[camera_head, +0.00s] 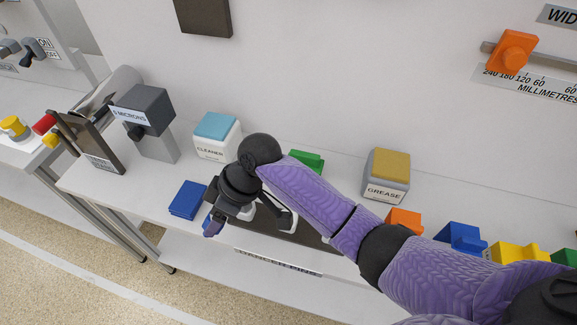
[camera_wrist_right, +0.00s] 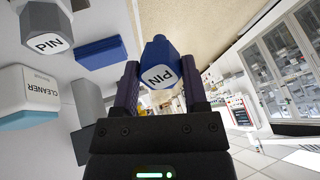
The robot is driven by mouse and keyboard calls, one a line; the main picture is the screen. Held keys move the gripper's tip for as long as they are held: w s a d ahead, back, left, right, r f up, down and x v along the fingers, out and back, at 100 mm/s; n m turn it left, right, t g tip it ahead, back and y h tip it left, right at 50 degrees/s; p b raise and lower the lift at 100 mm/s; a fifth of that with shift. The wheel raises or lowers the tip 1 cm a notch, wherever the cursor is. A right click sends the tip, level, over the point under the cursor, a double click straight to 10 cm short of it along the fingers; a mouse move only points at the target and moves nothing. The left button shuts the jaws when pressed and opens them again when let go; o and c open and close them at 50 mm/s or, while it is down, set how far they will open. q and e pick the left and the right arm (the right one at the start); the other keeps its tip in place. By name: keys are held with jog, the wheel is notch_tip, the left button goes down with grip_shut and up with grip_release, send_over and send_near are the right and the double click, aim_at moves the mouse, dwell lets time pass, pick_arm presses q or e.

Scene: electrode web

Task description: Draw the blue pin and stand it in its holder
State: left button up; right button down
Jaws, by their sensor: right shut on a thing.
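The blue pin (camera_wrist_right: 155,50), with a white end face marked PIN, is held between the purple fingers of my right gripper (camera_wrist_right: 160,80). In the head view my right gripper (camera_head: 212,226) hangs near the table's front edge, right of a flat blue block (camera_head: 188,200), and mostly hides the pin. That block also shows in the wrist view (camera_wrist_right: 102,52), apart from the pin. Another blue block (camera_head: 460,237) stands at the right between orange and yellow ones. I cannot tell which blue block is the holder. My left gripper is not in view.
A dark strip (camera_head: 314,238) lies partly under my right arm, with a green piece (camera_head: 307,160) behind it. A cleaner box (camera_head: 217,137), a grease box (camera_head: 387,176) and a grey micron gauge (camera_head: 147,112) stand at the back. Orange (camera_head: 404,221) and yellow (camera_head: 518,252) blocks stand right.

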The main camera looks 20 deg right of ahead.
pick_arm(q)
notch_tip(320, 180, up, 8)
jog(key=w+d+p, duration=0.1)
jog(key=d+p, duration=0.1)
jog(key=p, duration=0.5)
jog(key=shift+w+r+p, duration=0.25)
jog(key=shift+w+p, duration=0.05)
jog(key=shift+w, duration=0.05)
pick_arm(e)
jog(key=d+r+n+h, duration=0.3)
jog(key=d+n+h, duration=0.3)
jog(key=d+n, duration=0.5)
jog(key=shift+w+d+r+h, duration=0.3)
jog(key=shift+w+d+r, duration=0.05)
jog(key=shift+d, duration=0.85)
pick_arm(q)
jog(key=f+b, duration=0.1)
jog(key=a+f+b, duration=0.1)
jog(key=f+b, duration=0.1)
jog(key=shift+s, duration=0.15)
pick_arm(e)
notch_tip(320, 180, down, 5)
jog(key=shift+f, duration=0.15)
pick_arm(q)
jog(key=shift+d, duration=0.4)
